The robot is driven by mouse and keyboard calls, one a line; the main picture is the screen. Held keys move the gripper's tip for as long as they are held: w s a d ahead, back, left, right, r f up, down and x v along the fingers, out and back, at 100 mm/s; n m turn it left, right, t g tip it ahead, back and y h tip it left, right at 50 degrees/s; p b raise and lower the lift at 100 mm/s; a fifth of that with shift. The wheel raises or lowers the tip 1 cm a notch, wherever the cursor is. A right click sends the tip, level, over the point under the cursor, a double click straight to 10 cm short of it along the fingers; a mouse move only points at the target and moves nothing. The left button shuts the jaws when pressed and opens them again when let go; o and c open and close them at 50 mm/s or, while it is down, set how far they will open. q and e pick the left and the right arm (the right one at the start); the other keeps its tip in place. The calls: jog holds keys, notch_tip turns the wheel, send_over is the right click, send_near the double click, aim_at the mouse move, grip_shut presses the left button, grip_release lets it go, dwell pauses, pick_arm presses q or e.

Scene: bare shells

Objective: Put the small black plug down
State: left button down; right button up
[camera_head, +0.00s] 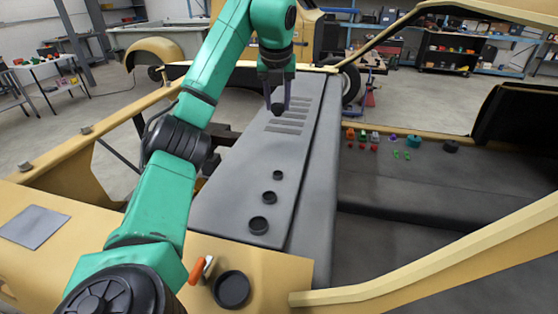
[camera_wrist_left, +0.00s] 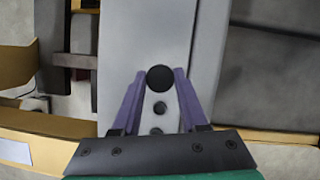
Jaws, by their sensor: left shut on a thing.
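The small black plug (camera_head: 278,109) is round and dark, between the fingertips of my left gripper (camera_head: 278,100). In the left wrist view the plug (camera_wrist_left: 160,78) sits at the tips of the two purple-grey fingers of my left gripper (camera_wrist_left: 159,84), which is shut on it. The gripper points down over the far part of the long grey panel (camera_head: 230,190), near its slots. I cannot tell whether the plug touches the panel. My right gripper is not in view.
Three black round pieces, small (camera_head: 277,175), middle (camera_head: 268,197) and larger (camera_head: 259,225), stand in a row on the panel's near half. A black disc (camera_head: 231,290) and an orange-handled tool (camera_head: 197,271) are nearer. Several small coloured items lie on the right-hand dark surface (camera_head: 430,184).

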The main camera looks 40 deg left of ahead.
pick_arm(q)
jog(key=f, duration=0.4)
jog(key=s+f, duration=0.1)
jog(key=f, duration=0.4)
jog(key=d+f, duration=0.1)
jog(key=f, duration=0.4)
jog(key=shift+s+d+f, duration=0.1)
jog(key=shift+s+f, duration=0.15)
jog(key=f, duration=0.4)
jog(key=shift+s+d, duration=0.2)
jog(key=shift+s, duration=0.05)
jog(key=c, duration=0.7)
grip_release()
jog(key=shift+c, duration=0.2)
jog(key=o, duration=0.3)
jog(key=shift+w+a+f, duration=0.1)
jog(key=shift+w+f, duration=0.05)
jog(key=shift+w, duration=0.05)
jog(key=b+v, duration=0.2)
jog(key=v, duration=1)
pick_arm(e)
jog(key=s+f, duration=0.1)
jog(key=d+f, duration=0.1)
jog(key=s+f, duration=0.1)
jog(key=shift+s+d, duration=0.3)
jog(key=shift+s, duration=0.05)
pick_arm(q)
jog(key=shift+s, duration=0.1)
